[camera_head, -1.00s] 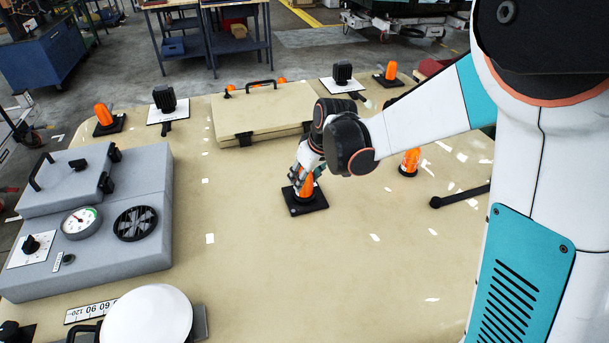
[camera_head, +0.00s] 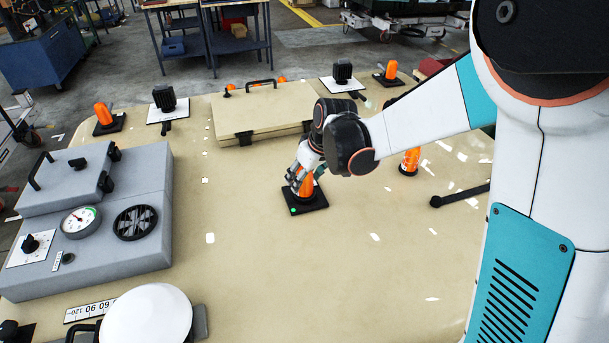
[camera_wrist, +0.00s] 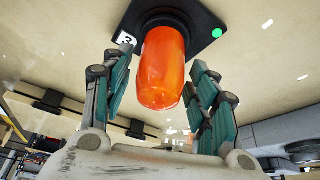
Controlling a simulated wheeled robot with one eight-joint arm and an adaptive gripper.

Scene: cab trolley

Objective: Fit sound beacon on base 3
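An orange beacon (camera_wrist: 162,70) stands upright on the black square base marked 3 (camera_wrist: 190,12); the same beacon (camera_head: 307,187) and base (camera_head: 316,204) show in the head view. A green light glows at a corner of this base. My gripper (camera_head: 303,178) is around the beacon from above. In the wrist view, its two teal fingers (camera_wrist: 161,80) stand apart, with a gap on each side of the beacon. The gripper is open and holds nothing.
Another orange beacon (camera_head: 410,160) stands right of my gripper. Orange beacons on black bases stand at the far left (camera_head: 103,113) and far right (camera_head: 391,70). A beige lidded case (camera_head: 260,112) lies behind the gripper. The grey console (camera_head: 110,230) is at left. The front middle is clear.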

